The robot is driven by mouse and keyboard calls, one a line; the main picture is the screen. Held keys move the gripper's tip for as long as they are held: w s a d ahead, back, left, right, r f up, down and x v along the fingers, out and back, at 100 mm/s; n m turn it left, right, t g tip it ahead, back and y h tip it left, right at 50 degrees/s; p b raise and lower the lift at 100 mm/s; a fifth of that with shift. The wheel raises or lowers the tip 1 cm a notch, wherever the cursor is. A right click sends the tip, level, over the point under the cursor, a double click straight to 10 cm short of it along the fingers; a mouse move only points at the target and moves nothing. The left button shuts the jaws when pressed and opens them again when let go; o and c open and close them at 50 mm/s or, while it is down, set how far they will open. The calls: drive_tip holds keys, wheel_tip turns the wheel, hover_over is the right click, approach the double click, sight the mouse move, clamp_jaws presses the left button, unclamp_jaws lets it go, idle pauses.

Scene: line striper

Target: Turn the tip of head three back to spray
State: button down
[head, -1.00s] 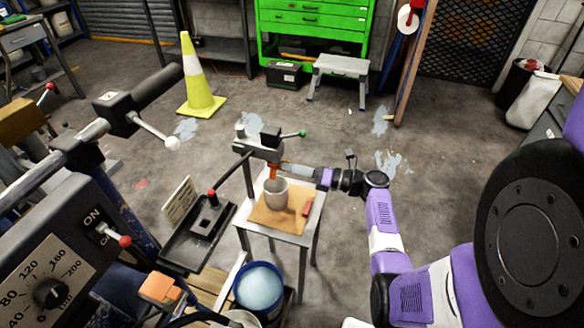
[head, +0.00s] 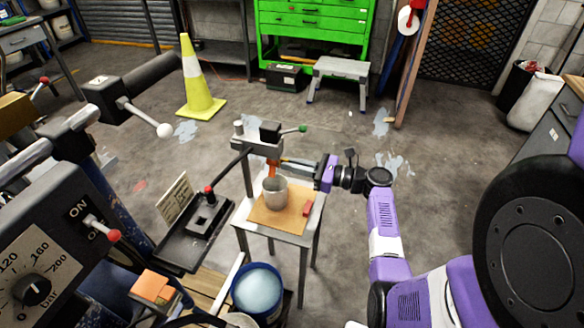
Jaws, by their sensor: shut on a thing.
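My gripper (head: 283,162) is at the striper's spray head (head: 262,143), reaching in from the right. It is shut on the orange tip (head: 272,170) under the head. The tip points down above a grey cup (head: 275,192). A lever with a green knob (head: 302,128) sticks out to the right of the head. The tip's exact turn and the fingertips are too small to make out clearly.
The cup and a small red block (head: 308,208) stand on a cardboard-topped stand (head: 285,224). A black tray (head: 190,237) with a red-knobbed lever is to the left. A blue bucket (head: 258,290) is in front. The floor to the right is clear.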

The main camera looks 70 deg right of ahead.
drive_tip(key=c, duration=0.9)
unclamp_jaws()
drive_tip(key=shift+s+d+p, duration=0.15)
drive_tip(key=shift+s+p, duration=0.5)
drive_tip(key=shift+s, duration=1.1)
drive_tip(key=shift+s+d+p, duration=0.15)
drive_tip(key=shift+s+p, duration=0.5)
drive_tip(key=shift+s, duration=1.1)
